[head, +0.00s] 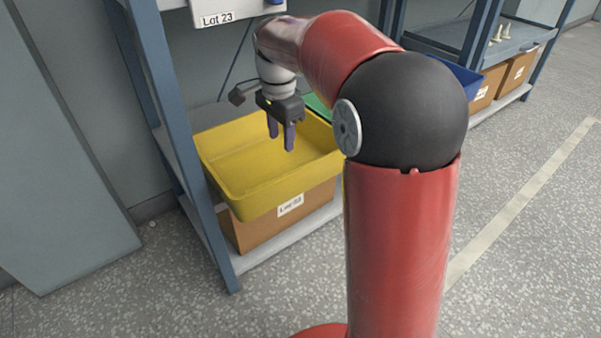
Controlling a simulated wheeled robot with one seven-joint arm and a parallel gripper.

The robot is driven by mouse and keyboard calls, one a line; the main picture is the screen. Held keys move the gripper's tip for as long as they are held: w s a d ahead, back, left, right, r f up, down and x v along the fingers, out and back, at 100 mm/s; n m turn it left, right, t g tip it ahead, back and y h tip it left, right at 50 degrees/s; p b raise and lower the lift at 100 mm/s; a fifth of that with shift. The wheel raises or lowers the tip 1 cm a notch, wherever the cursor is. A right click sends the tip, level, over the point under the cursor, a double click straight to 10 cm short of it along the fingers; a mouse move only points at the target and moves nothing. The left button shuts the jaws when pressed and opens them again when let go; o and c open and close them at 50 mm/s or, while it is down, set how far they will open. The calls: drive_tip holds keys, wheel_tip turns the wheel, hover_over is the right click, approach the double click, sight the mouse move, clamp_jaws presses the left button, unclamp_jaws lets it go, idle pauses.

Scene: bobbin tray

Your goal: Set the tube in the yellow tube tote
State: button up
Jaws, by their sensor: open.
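The yellow tube tote (243,196) stands in the lower part of the blue shelf rack, above a brown box. Its open top faces up, and the part of its floor that shows is bare. My gripper (281,143) points down over the tote's back right part, with its fingers apart and nothing between them. I cannot tell how high the fingertips are above the tote's floor. No tube shows; my arm hides the tote's right end.
The brown box (243,235) carries a "Lot 33"-like label. A blue rack post (190,150) stands close at the tote's left. A white bin (208,12) marked "Lot 23" is above. Another rack with boxes (515,72) is at the upper right. The floor (540,260) at right is clear.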

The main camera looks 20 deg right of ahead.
drive_tip(key=s+r+n+t, duration=0.1)
drive_tip(key=s+r+n, duration=0.15)
drive_tip(key=s, duration=0.45)
drive_tip(key=s+r+n+t, duration=0.1)
drive_tip(key=s+n, duration=0.3)
drive_tip(key=s, duration=0.3)
drive_tip(key=s+f+n+t, duration=0.1)
drive_tip(key=s+f+n, duration=0.1)
drive_tip(key=s, duration=0.4)
drive_tip(key=s+f+n+t, duration=0.2)
drive_tip(key=s+n, duration=0.3)
drive_tip(key=s, duration=0.1)
drive_tip(key=shift+d+f, duration=0.15)
drive_tip(key=shift+f, duration=0.1)
drive_tip(key=shift+r, duration=0.1)
